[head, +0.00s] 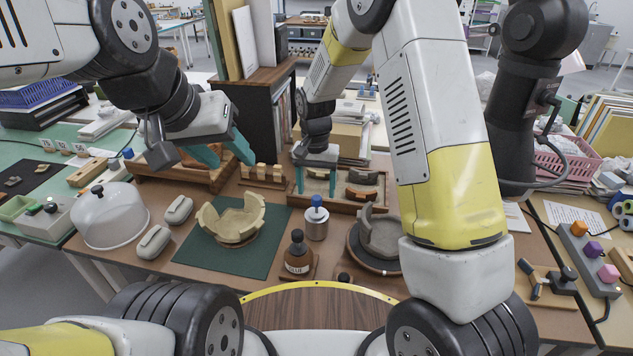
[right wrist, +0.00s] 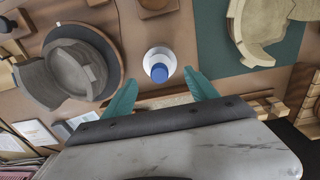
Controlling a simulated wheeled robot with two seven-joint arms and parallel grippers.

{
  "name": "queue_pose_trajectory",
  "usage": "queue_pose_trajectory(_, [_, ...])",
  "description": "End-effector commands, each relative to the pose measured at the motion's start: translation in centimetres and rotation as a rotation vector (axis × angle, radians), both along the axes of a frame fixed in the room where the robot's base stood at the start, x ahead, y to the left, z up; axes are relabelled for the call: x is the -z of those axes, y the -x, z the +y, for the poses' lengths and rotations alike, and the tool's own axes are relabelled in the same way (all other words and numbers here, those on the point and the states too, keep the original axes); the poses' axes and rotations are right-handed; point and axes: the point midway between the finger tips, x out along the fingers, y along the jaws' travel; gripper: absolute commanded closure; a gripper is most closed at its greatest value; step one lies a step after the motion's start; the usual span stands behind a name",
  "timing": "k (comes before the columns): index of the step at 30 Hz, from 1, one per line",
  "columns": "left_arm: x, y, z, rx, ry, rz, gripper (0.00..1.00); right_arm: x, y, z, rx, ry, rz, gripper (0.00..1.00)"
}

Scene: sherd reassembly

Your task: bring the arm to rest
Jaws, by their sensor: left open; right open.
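My left gripper (head: 218,152) is open and empty, with teal fingers, held above a wooden tray (head: 185,172) at the back left of the table. My right gripper (head: 316,180) is open with its fingers pointing down near a sherd tray (head: 340,205). In the right wrist view the open fingers of my right gripper (right wrist: 160,80) have nothing gripped between them. A beige partial bowl (head: 232,220) stands on a green mat (head: 190,252). A grey partial vessel (head: 382,236) sits on a dark round stand (head: 357,255), partly hidden by my right arm.
A blue-capped jar (head: 316,222) and a brown bottle (head: 297,258) stand mid-table. A clear dome (head: 110,215) and two pale oblong objects (head: 154,242) are at left. A dark shelf (head: 262,110) rises behind. A pink basket (head: 570,160) is at right.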

Motion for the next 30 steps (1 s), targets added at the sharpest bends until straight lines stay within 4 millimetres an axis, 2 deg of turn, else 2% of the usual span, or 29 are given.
queue_pose_trajectory(10, [0.0, 0.0, 0.0, 0.0, 0.0, 0.0, 0.53, -0.8, 0.0, -0.1, 0.0, -0.003, -0.003, 0.33])
queue_pose_trajectory(13, [0.0, 0.0, 0.0, 0.0, 0.0, 0.0, 0.53, -2.2, 0.2, -0.6, -0.003, -0.017, -0.017, 0.33])
queue_pose_trajectory(20, [0.0, 0.0, 0.0, 0.0, 0.0, 0.0, 0.53, -9.4, 2.4, -3.8, -0.032, -0.088, -0.096, 0.33])
queue_pose_trajectory(24, [0.0, 0.0, 0.0, 0.0, 0.0, 0.0, 0.53, -13.7, 4.7, -5.9, -0.059, -0.127, -0.155, 0.33])
queue_pose_trajectory(30, [0.0, 0.0, 0.0, 0.0, 0.0, 0.0, 0.53, -18.6, 8.7, -8.7, -0.101, -0.163, -0.251, 0.33])
